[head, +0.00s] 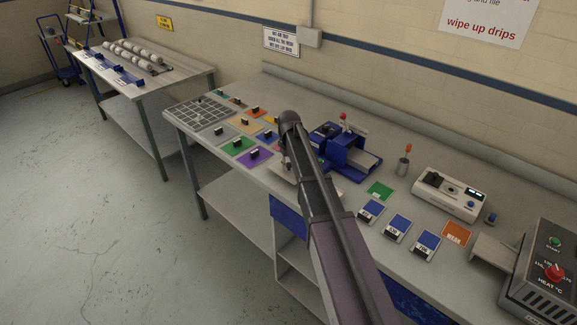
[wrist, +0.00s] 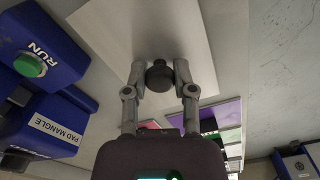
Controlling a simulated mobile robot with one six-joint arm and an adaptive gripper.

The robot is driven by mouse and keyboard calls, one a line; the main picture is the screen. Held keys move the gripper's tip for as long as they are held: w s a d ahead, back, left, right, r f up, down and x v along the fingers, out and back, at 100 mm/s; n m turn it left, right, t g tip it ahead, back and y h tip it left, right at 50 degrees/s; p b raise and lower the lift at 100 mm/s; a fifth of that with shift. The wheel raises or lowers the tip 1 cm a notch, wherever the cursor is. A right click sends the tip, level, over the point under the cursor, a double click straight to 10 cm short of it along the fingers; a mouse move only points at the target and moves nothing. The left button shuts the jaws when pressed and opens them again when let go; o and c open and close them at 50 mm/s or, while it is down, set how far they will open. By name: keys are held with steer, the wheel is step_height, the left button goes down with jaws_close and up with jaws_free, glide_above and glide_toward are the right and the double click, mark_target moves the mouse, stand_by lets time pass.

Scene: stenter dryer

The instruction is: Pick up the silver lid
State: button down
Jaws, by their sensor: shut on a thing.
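The silver lid shows in the wrist view as a pale flat plate (wrist: 110,32) with a dark round knob (wrist: 159,76). My gripper (wrist: 160,78) is shut on this knob, with one finger on each side of it. In the head view a pale edge of the lid (head: 283,172) shows beside my arm, low over the bench. My arm hides most of the lid and the gripper there. I cannot tell whether the plate touches what is under it.
The blue pad mangle (head: 347,152) stands close to the right of my arm on the long bench (head: 285,95). Colour cards with dark clips (head: 238,146) and a grid tray (head: 202,114) lie left. A grey control box (head: 545,270) is at the right end.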

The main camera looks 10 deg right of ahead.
mark_target(288, 164)
steer(key=shift+r+p, duration=3.2)
steer(key=shift+r, duration=0.35)
steer(key=shift+a, duration=0.1)
